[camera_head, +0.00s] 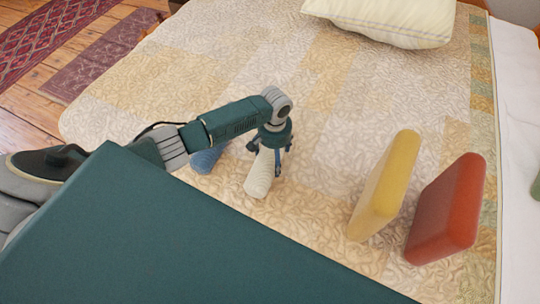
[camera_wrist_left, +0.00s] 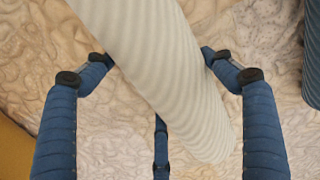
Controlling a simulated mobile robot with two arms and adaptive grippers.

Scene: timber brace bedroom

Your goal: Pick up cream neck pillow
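The cream neck pillow (camera_head: 258,178) is a ribbed roll on the patchwork bed, under my left gripper (camera_head: 272,158). In the left wrist view, the cream neck pillow (camera_wrist_left: 165,70) runs diagonally between the blue fingers of my left gripper (camera_wrist_left: 157,58). The fingers are bent inward from both sides, with their tips at the pillow's edges. A third finger passes partly behind its lower edge. The left gripper looks shut on the pillow. I see no clear gap beneath the pillow. My right gripper is not in view.
A blue roll (camera_head: 207,158) lies just left of the cream one. A yellow cushion (camera_head: 385,187) and a red cushion (camera_head: 447,210) stand on the bed at right. A striped white pillow (camera_head: 390,18) lies at the back. The bed's middle is clear.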

